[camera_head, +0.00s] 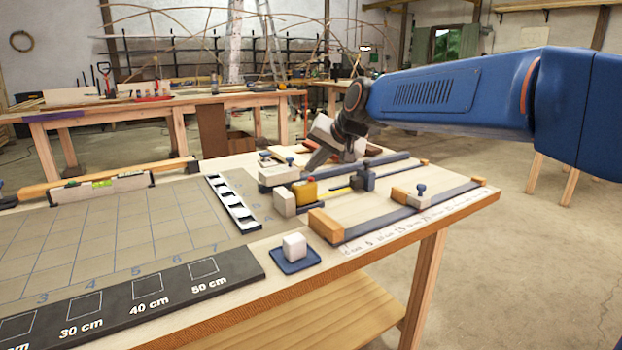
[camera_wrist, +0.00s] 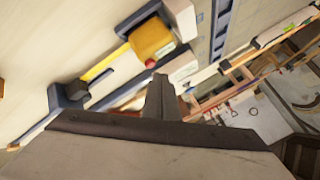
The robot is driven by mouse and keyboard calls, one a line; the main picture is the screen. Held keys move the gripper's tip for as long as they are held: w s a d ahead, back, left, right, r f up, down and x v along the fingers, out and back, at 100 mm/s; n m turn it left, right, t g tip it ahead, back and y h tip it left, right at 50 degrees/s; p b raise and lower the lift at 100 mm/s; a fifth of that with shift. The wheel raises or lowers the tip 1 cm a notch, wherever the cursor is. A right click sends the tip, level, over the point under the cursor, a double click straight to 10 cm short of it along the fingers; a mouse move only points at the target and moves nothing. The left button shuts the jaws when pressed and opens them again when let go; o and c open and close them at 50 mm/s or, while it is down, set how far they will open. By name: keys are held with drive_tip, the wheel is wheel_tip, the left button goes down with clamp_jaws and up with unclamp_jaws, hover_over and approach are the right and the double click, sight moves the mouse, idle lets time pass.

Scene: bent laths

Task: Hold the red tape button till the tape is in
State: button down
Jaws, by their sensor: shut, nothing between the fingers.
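The yellow tape case (camera_head: 304,191) sits in its holder near the right end of the workbench. It also shows in the wrist view (camera_wrist: 152,39), with its red button (camera_wrist: 150,63) on the side facing my fingers. A short stretch of yellow tape (camera_wrist: 104,67) is out between the case and a dark blue block (camera_wrist: 68,95), also seen in the head view (camera_head: 364,180). My gripper (camera_wrist: 160,84) is shut and empty, its tips close beside the red button. I cannot tell whether they touch it. In the head view my gripper (camera_head: 316,158) reaches down behind the case.
A wooden block (camera_head: 325,224) and dark rail lie in front of the case. A white cube (camera_head: 295,246) stands on a blue pad (camera_head: 296,263). A gridded board (camera_head: 130,232) covers the left.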

drive_tip(key=shift+f, duration=0.3)
drive_tip(key=shift+f, duration=0.5)
idle(0.9)
drive_tip(key=shift+r, duration=0.95)
drive_tip(key=shift+r, duration=0.1)
wheel_tip(320, 180, up, 5)
drive_tip(key=shift+f, duration=0.1)
idle(0.6)
idle(0.6)
